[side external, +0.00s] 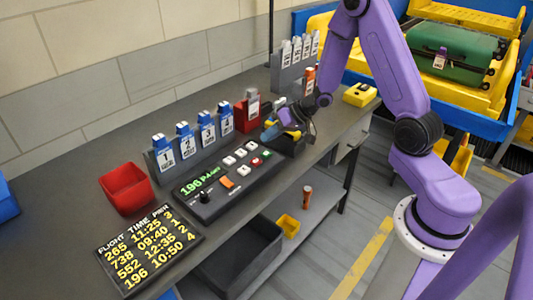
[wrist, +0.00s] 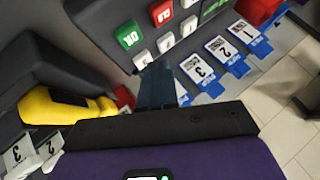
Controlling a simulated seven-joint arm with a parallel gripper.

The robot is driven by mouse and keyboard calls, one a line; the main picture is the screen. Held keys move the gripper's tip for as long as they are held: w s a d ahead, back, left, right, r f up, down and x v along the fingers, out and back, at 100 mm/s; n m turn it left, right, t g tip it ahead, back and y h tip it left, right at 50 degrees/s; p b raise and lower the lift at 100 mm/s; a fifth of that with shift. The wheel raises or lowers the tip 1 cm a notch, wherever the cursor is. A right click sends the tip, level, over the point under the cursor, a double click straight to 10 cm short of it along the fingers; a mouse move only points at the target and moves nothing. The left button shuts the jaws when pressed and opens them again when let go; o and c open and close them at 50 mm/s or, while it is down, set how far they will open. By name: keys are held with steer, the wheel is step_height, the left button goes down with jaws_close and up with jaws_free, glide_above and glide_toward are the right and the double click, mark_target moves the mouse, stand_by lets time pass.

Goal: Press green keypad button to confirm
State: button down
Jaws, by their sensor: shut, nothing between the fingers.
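The keypad console (side external: 215,207) lies on the grey counter, with a lit green display, white keys, a red key and a green key. The green button (wrist: 128,35) shows clearly in the wrist view, beside the red key (wrist: 160,13); it looks small in the side view (side external: 266,153). My gripper (side external: 268,135) is shut and empty, just beyond the console's far right end. In the wrist view its blue-grey fingers (wrist: 158,68) point at the console edge near a white key (wrist: 142,60), below and right of the green button. Contact with the console cannot be told.
A yellow scanner (wrist: 65,105) lies close beside my gripper. Numbered blue-topped tags (side external: 185,140) stand behind the console, with a red holder (side external: 247,112) near them. A red bin (side external: 126,188) and flight board (side external: 148,247) sit left.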

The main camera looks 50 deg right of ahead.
mark_target(270, 153)
steer(key=shift+f, duration=1.3)
steer(key=shift+f, duration=0.2)
stand_by(1.0)
steer(key=shift+f, duration=0.25)
steer(key=shift+f, duration=0.45)
stand_by(0.8)
steer(key=shift+r, duration=0.9)
steer(key=shift+r, duration=2.5)
